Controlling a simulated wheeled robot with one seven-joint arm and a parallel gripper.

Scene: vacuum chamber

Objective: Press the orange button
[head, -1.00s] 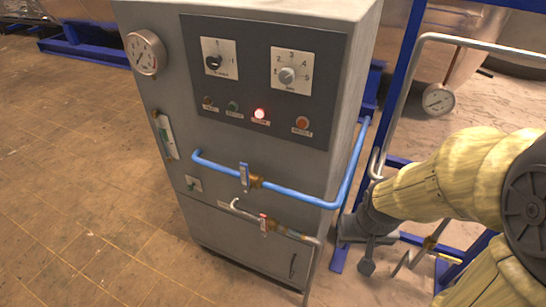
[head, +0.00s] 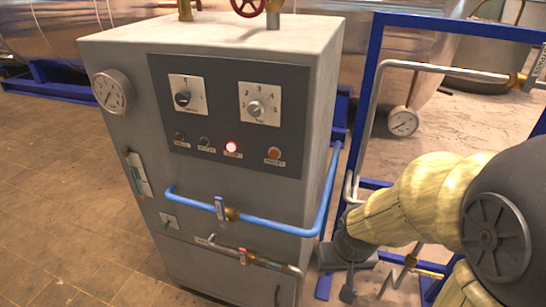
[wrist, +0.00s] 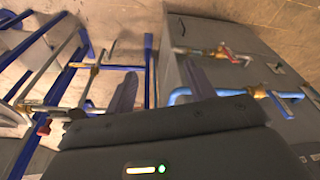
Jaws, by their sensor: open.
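The orange button (head: 274,153) is a small round button at the right end of the lower row on the dark control panel (head: 318,110). My gripper (head: 362,283) is low and right of the cabinet in the head view, well apart from the button. In the wrist view my gripper (wrist: 160,88) shows two parted fingers with nothing between them. The button cannot be made out in the wrist view.
A blue pipe (head: 265,223) crosses the grey cabinet (head: 110,60) below the panel and bends up its right side. A smaller pipe with a valve (head: 243,257) runs lower. A blue frame (head: 366,90) stands at the right. Floor at left is clear.

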